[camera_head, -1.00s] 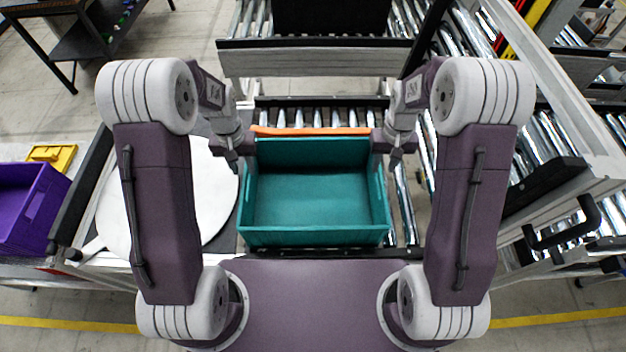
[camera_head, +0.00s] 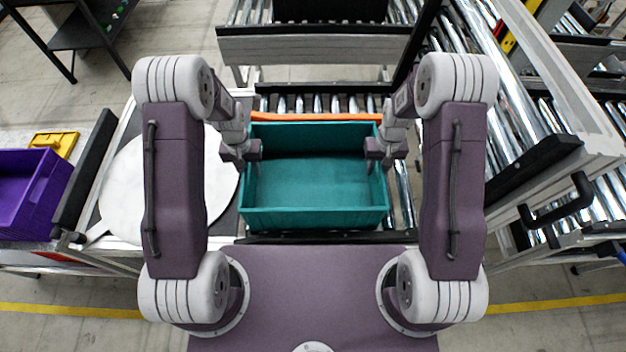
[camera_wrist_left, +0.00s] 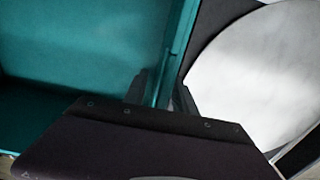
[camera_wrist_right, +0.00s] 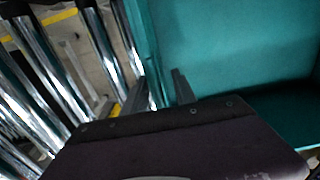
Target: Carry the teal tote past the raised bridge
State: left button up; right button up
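The empty teal tote (camera_head: 315,219) sits upright in front of me at the near end of a roller conveyor. My left gripper (camera_head: 241,158) is at its left wall. In the left wrist view its fingers (camera_wrist_left: 160,95) stand apart, one on each side of the tote's wall (camera_wrist_left: 177,45), with visible space. My right gripper (camera_head: 382,155) is at the right wall. In the right wrist view its fingers (camera_wrist_right: 161,92) straddle that wall likewise and look open. A grey beam (camera_head: 315,48), possibly the raised bridge, spans behind the tote.
An orange strip (camera_head: 315,117) runs behind the tote, with rollers (camera_head: 320,103) beyond. A white round plate (camera_head: 125,190) lies left of it. A purple bin (camera_head: 28,195) and yellow piece (camera_head: 55,143) are further left. A black handle (camera_head: 560,205) and frame stand right.

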pick_arm(q)
jog(key=shift+w, duration=0.15)
pick_arm(e)
jog(key=shift+w+f, duration=0.1)
jog(key=shift+w, duration=0.05)
pick_arm(q)
jog(key=shift+c, duration=0.3)
pick_arm(e)
jog(key=shift+c, duration=0.3)
pick_arm(q)
grip_shut()
pick_arm(e)
grip_shut()
dwell(0.3)
